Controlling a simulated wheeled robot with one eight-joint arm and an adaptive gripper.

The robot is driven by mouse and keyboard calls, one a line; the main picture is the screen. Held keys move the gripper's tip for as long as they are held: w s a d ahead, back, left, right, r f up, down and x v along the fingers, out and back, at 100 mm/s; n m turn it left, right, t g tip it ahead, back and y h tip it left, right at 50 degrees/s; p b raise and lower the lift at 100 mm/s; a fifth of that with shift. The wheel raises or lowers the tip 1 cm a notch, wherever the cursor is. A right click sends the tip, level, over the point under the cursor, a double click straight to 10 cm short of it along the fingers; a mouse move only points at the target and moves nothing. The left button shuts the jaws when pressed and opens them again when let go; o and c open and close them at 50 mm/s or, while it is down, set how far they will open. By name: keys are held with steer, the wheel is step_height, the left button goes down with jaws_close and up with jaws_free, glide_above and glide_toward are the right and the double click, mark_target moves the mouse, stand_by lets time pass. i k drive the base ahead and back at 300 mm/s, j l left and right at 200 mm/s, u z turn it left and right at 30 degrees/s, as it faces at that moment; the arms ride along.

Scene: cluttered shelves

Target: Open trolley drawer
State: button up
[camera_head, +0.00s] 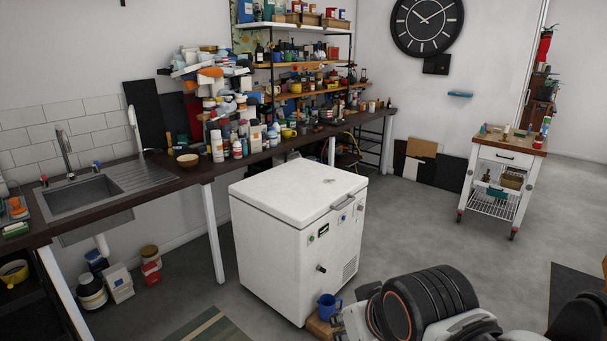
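The white trolley (498,175) stands at the right, on red-wheeled castors, with a wooden top. Its drawer (505,157) is just under the top, has a dark handle (506,157) and looks shut. Several small items stand on the top, and a lower shelf holds a small basket. Parts of my arm, dark and white, show at the bottom right, well in front of the trolley and apart from it. I cannot make out my gripper's fingertips in this view.
A white chest freezer (298,240) stands in the middle, with a blue mug (328,306) near its front corner. A cluttered counter (200,172) with a sink (80,195) runs along the wall. Grey floor (425,225) is clear between freezer and trolley. A dark mat (577,290) lies at the right.

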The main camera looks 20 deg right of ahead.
mark_target(525, 161)
steer(key=i+l+z, duration=0.35)
steer(key=z, duration=0.15)
steer(key=i+l+z, duration=0.1)
steer(key=i+z, duration=0.85)
steer(key=i+j+z, duration=0.25)
steer(key=i+z, duration=0.25)
steer(key=i+u, duration=0.1)
steer(key=i, duration=1)
steer(key=i+l+u, duration=0.15)
steer(key=i, duration=0.9)
steer(key=i+z, duration=0.1)
steer(key=i, duration=0.4)
steer(key=i+j+z, duration=0.1)
steer(key=i, duration=0.4)
